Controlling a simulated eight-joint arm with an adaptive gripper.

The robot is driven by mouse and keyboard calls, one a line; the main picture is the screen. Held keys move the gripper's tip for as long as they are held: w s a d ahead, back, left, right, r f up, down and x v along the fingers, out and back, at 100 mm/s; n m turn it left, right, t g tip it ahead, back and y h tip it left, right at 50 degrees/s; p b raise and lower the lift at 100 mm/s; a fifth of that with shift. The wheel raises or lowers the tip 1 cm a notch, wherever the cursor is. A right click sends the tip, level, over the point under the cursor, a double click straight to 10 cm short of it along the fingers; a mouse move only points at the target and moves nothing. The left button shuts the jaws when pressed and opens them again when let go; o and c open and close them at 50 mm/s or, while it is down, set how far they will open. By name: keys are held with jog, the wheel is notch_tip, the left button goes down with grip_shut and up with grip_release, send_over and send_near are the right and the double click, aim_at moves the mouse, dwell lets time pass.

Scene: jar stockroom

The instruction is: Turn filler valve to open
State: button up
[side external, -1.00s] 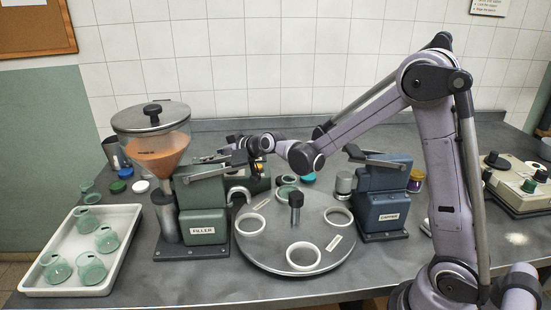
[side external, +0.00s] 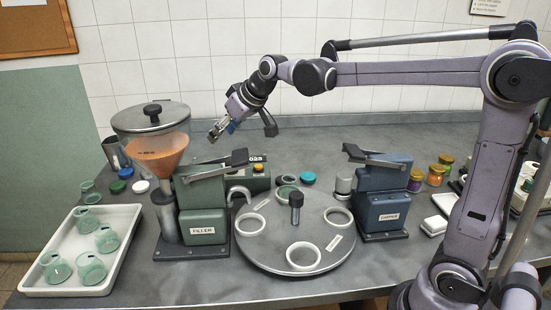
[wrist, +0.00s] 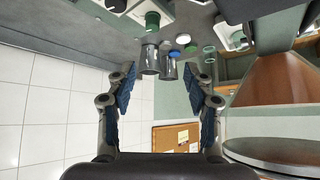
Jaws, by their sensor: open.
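The filler (side external: 203,224) is a green machine at left centre in the side view. A flat lever arm with a dark end (side external: 212,167) lies across its top; I cannot tell the valve's setting from it. My gripper (side external: 215,134) is above the filler's lever, to the right of the hopper, apart from both. In the wrist view my gripper (wrist: 168,85) has its blue-padded fingers wide apart with nothing held.
A round turntable (side external: 270,258) with white rings is in front, right of the filler. A white tray (side external: 118,258) with several green glass jars is at left.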

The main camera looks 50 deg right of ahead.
jog(key=s+r+g, duration=0.2)
jog(key=s+r, duration=0.4)
jog(key=s, duration=0.2)
jog(key=shift+s+a, duration=0.2)
jog(key=w+d+f+n+g, duration=0.1)
jog(key=w+f, duration=0.5)
jog(key=w, duration=0.3)
jog(key=w+d+f+n+g, duration=0.1)
jog(key=w+f+n, duration=0.1)
jog(key=w+f, duration=0.45)
jog(key=shift+y, duration=0.3)
jog(key=x, duration=0.3)
jog(key=w+x, duration=0.1)
jog(key=x, duration=0.2)
jog(key=w+x, duration=0.1)
jog(key=x, duration=0.2)
jog(key=shift+w+r, duration=0.1)
grip_shut()
